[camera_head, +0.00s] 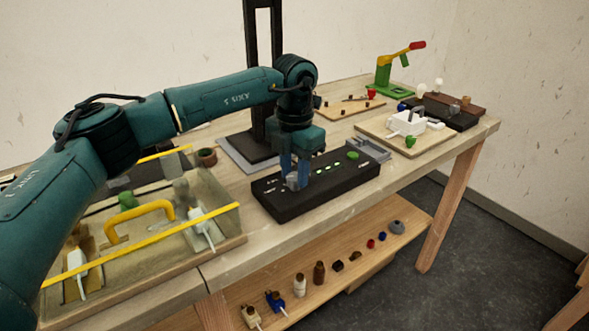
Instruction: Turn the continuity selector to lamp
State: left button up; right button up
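The continuity tester is a long black box (335,187) on the front part of the bench. The knob's pointer and the label text are too small to read. My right gripper is out of view.
A tray (225,247) with a yellow handle and yellow bars lies left of the tester. A black upright post (262,80) stands behind my gripper. A grey tray (372,150), a board with a white box (405,124) and a green press (384,75) lie to the right.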

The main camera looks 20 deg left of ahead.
aim_at(294, 176)
pick_arm(q)
jog(key=o, duration=0.5)
jog(key=shift+c, duration=0.2)
notch_tip(294, 176, up, 13)
jog(key=shift+r, duration=0.15)
